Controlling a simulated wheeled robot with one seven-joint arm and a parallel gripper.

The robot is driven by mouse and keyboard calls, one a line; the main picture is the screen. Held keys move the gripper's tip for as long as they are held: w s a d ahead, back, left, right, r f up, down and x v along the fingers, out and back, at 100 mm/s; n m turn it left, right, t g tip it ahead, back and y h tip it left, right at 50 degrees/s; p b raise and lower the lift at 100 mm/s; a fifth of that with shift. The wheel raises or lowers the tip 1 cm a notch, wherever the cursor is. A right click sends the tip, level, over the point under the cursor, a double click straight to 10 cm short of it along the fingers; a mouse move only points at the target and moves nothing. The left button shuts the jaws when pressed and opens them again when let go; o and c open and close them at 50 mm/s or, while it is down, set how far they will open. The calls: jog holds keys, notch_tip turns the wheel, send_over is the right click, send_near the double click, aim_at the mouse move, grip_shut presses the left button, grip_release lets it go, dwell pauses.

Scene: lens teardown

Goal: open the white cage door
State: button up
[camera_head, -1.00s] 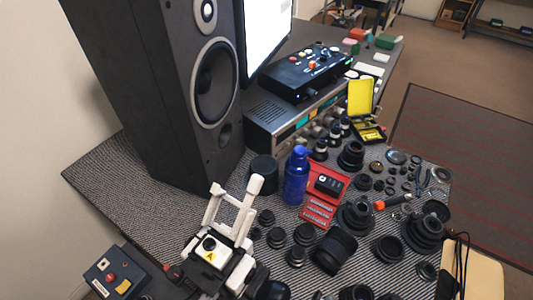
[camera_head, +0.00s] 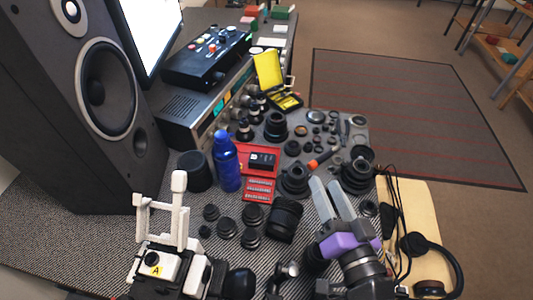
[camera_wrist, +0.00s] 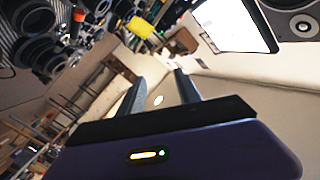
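A white frame (camera_head: 179,214) of thin bars with a knobbed top stands upright at the lower left of the head view. It looks like the cage door, but I cannot be sure. The wrist view shows the same empty gap between the fingers (camera_wrist: 160,82); the white frame is not visible there.
Several black lens parts (camera_head: 285,219) lie between the white frame and my gripper. A blue bottle (camera_head: 227,162) and a red case (camera_head: 258,172) stand behind them. A large speaker (camera_head: 75,100) stands at left. Headphones (camera_head: 452,262) lie at right.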

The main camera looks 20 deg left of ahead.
aim_at(173, 176)
jog(key=a+r+n+g+y, duration=0.3)
jog(key=a+r+g+y, duration=0.1)
jog(key=a, duration=0.4)
jog(key=a+r+n+g+y, duration=0.2)
jog(key=a+r+g+y, duration=0.15)
jog(key=a, duration=0.45)
jog(key=s+n+g, duration=0.2)
jog(key=s+g, duration=0.1)
jog(key=s+a+r+n+g, duration=0.1)
jog(key=s+n+g, duration=0.1)
jog(key=s+g, duration=0.2)
jog(key=s+a+n+g, duration=0.1)
jog(key=s+n+g, duration=0.1)
jog(key=s+g, duration=0.2)
jog(key=shift+s+a+r, duration=0.1)
jog(key=shift+a+r, duration=0.05)
jog(key=shift+a, duration=0.1)
jog(key=shift+p+x, duration=0.7)
jog(key=shift+x, duration=3.1)
grip_shut()
